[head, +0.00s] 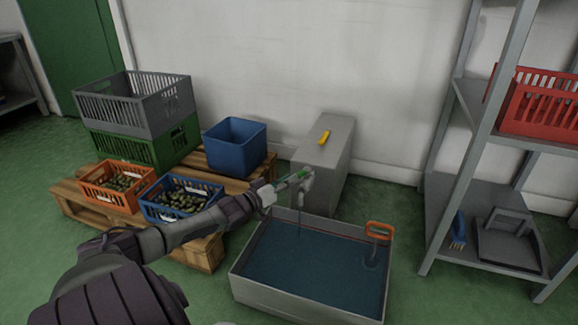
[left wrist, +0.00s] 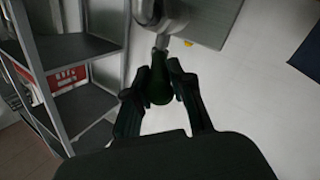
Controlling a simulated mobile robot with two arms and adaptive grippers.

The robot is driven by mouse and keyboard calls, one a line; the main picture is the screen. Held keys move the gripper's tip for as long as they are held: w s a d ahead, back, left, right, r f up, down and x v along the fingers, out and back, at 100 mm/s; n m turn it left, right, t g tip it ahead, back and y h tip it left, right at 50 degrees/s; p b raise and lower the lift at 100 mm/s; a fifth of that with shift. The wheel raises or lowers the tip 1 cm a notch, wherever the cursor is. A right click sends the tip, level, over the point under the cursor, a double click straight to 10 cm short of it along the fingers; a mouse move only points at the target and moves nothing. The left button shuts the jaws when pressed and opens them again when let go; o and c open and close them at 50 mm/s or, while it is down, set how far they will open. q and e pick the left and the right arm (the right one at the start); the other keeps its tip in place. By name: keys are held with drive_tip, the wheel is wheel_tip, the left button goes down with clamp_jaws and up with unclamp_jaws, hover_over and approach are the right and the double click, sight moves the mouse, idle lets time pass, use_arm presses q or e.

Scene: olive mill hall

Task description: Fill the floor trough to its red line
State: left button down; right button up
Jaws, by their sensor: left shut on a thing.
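The floor trough (head: 300,302) is a grey metal basin with blue water (head: 310,265) inside. A thin stream appears to fall from the tap into the water. My left gripper (head: 286,184) is shut on the tap's green handle, which shows between its fingers in the left wrist view (left wrist: 160,80). An orange handle (head: 380,227) stands at the trough's back right corner, its lower end in the water. My right gripper is not in view.
A yellow lever (head: 324,137) sits on the grey box. Left, a wooden pallet (head: 200,255) holds a blue bin (head: 235,147) and orange and blue crates of olives. Right, a metal shelf (head: 470,150) holds a red crate (head: 543,105), with a brush and dustpan below.

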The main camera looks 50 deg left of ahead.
use_arm(q)
drive_tip(key=shift+f, duration=0.15)
drive_tip(key=c, duration=1.1)
unclamp_jaws()
drive_tip(key=shift+s, duration=0.1)
drive_tip(key=s, duration=1.2)
